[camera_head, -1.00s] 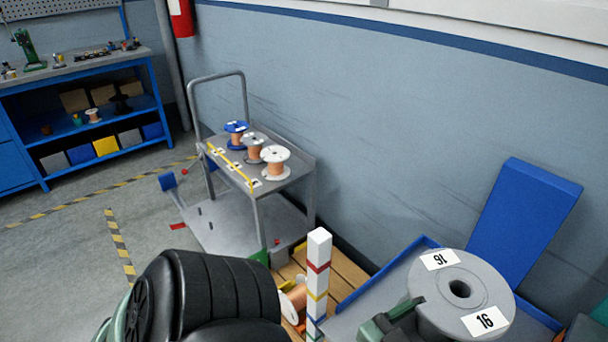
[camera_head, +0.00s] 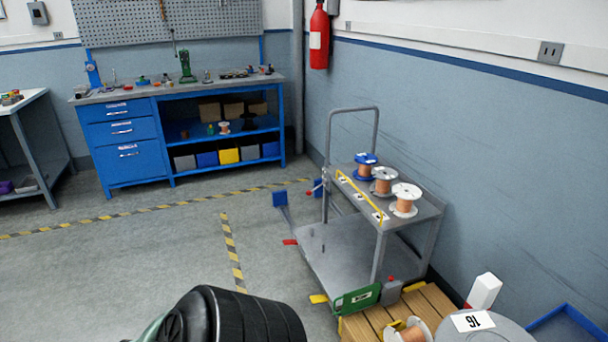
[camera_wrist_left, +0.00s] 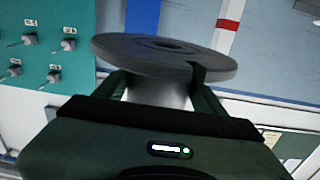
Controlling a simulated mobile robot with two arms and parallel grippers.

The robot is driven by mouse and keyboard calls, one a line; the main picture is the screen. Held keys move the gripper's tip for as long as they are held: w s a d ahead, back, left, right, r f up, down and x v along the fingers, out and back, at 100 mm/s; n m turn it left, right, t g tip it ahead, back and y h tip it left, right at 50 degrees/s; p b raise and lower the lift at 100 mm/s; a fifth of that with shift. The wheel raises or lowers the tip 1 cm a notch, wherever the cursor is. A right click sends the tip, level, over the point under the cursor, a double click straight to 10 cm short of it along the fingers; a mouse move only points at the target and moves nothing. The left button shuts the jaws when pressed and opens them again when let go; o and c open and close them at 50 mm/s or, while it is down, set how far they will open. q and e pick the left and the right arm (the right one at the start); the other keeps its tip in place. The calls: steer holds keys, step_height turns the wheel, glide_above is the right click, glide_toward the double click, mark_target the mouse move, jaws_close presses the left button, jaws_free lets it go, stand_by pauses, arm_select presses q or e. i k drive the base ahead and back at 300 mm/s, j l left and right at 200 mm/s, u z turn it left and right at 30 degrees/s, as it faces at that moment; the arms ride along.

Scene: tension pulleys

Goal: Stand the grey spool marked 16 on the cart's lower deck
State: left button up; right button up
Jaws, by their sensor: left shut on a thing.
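The grey spool marked 16 (camera_head: 488,328) shows at the bottom right of the head view, cut off by the frame edge, with a white 16 label on its flange. In the left wrist view the grey spool (camera_wrist_left: 160,52) sits between the fingers of my left gripper (camera_wrist_left: 160,92), which is shut on its core below the flange. The cart (camera_head: 425,212) stands against the wall at centre right. Its lower deck (camera_head: 335,250) looks bare where it shows. My right gripper is not in view.
The upper shelf holds a blue spool (camera_head: 366,166), a grey-flanged spool (camera_head: 383,181) and a white-flanged spool (camera_head: 404,200) behind a yellow bar. A wooden pallet (camera_head: 440,299) with a copper spool (camera_head: 409,331) and a red-white post (camera_head: 483,291) stand near the cart. Floor left of the cart is open.

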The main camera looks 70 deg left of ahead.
mark_target(341, 280)
steer(key=j+u, duration=0.4)
steer(key=i+j+u, duration=0.1)
steer(key=j+u, duration=0.15)
steer(key=u, duration=0.15)
steer(key=i+j+u, duration=0.1)
steer(key=j+u, duration=0.2)
steer(key=u, duration=0.15)
